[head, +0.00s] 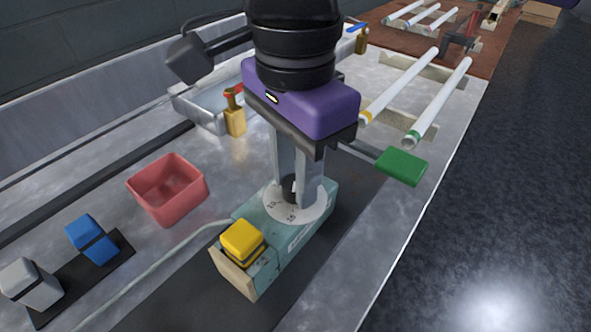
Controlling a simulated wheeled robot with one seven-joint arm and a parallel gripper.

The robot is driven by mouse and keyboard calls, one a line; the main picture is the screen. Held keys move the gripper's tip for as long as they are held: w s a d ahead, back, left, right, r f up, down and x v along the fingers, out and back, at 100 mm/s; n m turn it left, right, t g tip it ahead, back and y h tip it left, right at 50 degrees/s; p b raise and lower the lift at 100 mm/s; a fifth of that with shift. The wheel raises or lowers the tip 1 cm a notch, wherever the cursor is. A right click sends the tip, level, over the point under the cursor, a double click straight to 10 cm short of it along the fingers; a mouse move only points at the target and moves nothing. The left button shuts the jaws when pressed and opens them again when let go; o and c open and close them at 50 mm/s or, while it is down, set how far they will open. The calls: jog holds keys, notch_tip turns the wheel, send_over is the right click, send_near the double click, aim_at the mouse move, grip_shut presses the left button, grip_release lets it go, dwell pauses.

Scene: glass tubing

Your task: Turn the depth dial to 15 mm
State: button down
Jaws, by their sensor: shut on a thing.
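The depth dial is a white disc (311,208) with dark numbers and a dark centre knob (290,188). It sits on top of a teal box (292,245) with a yellow block (242,243) at its near end. My gripper (297,195), under a purple body, points down over the dial. Its two grey fingers are shut on the dark knob. A figure that looks like 15 shows at the disc's near edge; the fingers hide the far part of the scale, and I cannot tell the setting.
A red open bin (167,190) stands left of the box. Blue (92,240) and grey (30,284) blocks sit on a dark mat at the lower left. A green block (401,166) is right of my gripper. White tubes (438,102) lie on supports behind. The bench edge drops off at right.

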dwell(0.3)
jog(key=c, duration=1.1)
grip_release()
jog(key=shift+r+p, duration=0.65)
jog(key=shift+r, duration=3.25)
